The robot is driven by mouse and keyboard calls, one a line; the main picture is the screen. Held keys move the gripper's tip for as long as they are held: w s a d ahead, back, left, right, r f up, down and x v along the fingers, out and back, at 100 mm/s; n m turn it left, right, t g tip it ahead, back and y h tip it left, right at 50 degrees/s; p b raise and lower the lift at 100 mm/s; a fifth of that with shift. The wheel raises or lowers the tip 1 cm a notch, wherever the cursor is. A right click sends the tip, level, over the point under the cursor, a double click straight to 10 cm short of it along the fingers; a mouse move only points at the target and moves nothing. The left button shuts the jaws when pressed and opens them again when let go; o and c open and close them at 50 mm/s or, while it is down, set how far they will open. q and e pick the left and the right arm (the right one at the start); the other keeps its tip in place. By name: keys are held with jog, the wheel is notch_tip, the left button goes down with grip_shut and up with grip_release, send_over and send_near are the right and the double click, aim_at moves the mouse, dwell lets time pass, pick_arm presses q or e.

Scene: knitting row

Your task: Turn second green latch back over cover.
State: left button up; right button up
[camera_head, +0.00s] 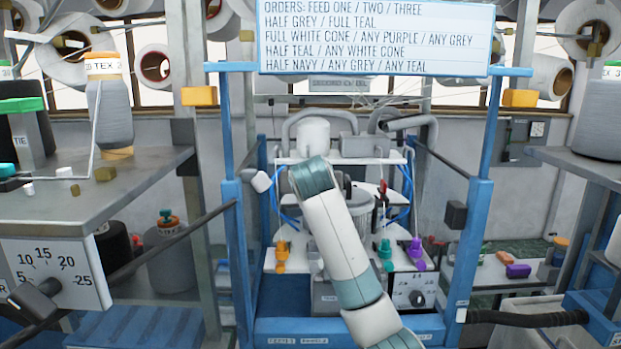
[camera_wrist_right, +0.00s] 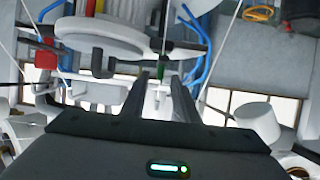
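In the right wrist view a small green piece (camera_wrist_right: 161,70), which looks like a green latch, stands just beyond my right gripper (camera_wrist_right: 161,82). The two dark fingers point at it with a gap between them. I cannot tell whether they touch it. Beside it is a round white part of the machine (camera_wrist_right: 100,38), possibly the cover. In the head view my right arm reaches from the bottom right up to the knitting machine (camera_head: 352,205); its hand and the green latches are hidden there. My left gripper is not in view.
A blue frame (camera_head: 480,200) surrounds the machine. An orange piece (camera_head: 282,256), a teal piece (camera_head: 385,252) and a purple piece (camera_head: 416,252) are at its front. In the wrist view a red block (camera_wrist_right: 46,60) and blue tubes (camera_wrist_right: 205,60) flank the work area. A grey table (camera_head: 110,188) stands left.

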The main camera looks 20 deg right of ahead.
jog(key=shift+p+x, duration=0.3)
jog(key=shift+x, duration=0.75)
jog(key=shift+c, duration=0.6)
grip_shut()
